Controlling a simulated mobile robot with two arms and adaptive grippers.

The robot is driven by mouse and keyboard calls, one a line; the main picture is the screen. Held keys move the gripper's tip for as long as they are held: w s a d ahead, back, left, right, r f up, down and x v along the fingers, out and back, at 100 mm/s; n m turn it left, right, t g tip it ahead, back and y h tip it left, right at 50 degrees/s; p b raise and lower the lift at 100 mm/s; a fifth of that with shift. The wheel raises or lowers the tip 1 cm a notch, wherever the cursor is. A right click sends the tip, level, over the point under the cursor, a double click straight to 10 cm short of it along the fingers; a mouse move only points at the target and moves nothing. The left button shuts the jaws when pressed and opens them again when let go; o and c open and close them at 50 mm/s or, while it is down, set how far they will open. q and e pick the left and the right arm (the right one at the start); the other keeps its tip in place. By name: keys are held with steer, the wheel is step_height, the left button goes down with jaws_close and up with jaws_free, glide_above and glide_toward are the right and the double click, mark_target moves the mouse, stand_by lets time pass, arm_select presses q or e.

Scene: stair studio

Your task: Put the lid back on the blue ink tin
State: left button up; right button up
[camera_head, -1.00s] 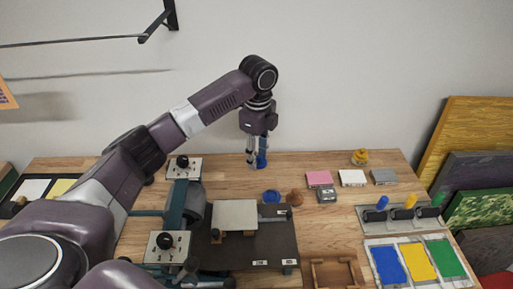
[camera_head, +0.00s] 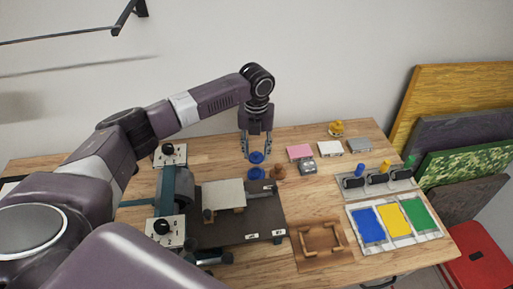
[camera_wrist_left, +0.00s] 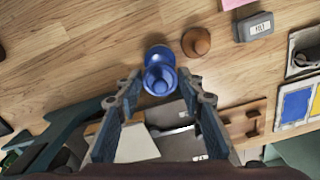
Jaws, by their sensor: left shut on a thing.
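My left gripper (camera_head: 257,153) points down and is shut on the blue lid (camera_head: 257,157). The blue ink tin (camera_head: 256,174) stands on the table just below the lid in the head view. In the left wrist view the lid (camera_wrist_left: 159,82), with its round knob, sits between the fingertips of the left gripper (camera_wrist_left: 159,88). It partly covers the blue tin (camera_wrist_left: 159,53) behind it. The lid seems to be above the tin, a little off its centre; whether they touch I cannot tell. My right gripper is not in view.
A brown round knob-like object (camera_head: 278,171) stands close to the right of the tin. The press with its dark bed (camera_head: 265,215) lies in front. Pink (camera_head: 300,152) and white blocks and a grey tin (camera_head: 308,167) lie to the right. Bare wood lies behind the tin.

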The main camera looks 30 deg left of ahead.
mark_target(256, 159)
arm_select(q)
steer(key=shift+f+b, duration=2.1)
steer(key=shift+b, duration=0.1)
steer(key=shift+f, duration=1)
steer(key=shift+p, duration=0.4)
steer(key=shift+f+p, duration=0.15)
steer(key=shift+p, duration=0.15)
stand_by(0.5)
stand_by(0.3)
steer(key=o, duration=1.5)
